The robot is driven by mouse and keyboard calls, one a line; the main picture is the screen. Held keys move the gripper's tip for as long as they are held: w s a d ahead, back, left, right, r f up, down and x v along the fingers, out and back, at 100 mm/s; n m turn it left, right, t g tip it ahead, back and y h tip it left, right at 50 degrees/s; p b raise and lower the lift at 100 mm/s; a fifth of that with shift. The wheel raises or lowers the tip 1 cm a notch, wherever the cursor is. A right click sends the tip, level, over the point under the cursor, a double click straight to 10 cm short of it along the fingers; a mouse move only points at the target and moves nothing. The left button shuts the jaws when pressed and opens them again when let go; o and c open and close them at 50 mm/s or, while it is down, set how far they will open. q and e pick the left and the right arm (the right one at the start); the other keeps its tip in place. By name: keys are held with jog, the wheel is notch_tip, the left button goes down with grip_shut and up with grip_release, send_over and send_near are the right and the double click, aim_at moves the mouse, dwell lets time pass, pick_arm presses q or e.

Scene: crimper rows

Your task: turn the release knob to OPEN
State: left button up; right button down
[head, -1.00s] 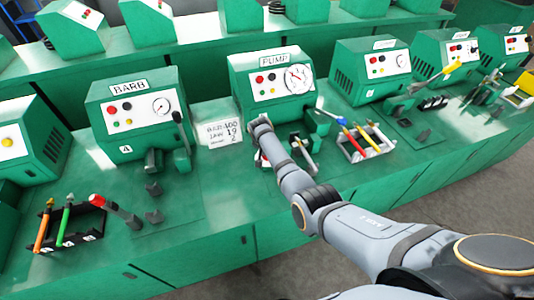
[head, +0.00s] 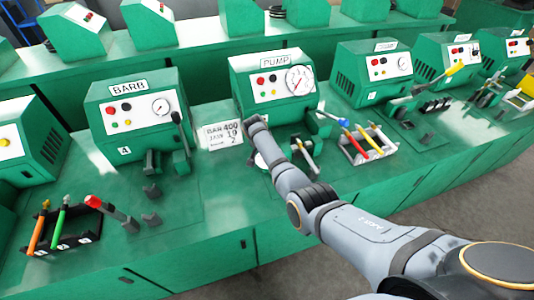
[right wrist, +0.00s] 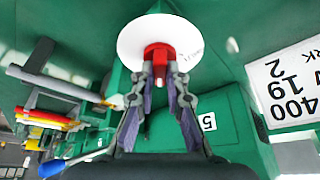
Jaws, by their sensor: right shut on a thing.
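The release knob (right wrist: 158,51) is red and sits on a round white plate (right wrist: 133,45) in the right wrist view. Small dark lettering shows at the plate's right edge, too small to read. My right gripper (right wrist: 160,80) has its two fingers closed on the knob, one on each side. In the head view my right arm reaches to the front of the PUMP unit (head: 272,88). A bit of the white plate (head: 261,160) shows beside the arm there; the knob and fingers are hidden. My left gripper is not in view.
A card reading BAR 400 (head: 223,134) stands left of my wrist. Right of it are a blue-tipped lever (head: 335,119) and a tray of coloured-handled tools (head: 367,146).

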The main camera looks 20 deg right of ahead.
jog(key=c, duration=1.4)
grip_release()
jog(key=shift+o, duration=0.2)
jog(key=v, duration=1.2)
jog(key=shift+w, duration=0.1)
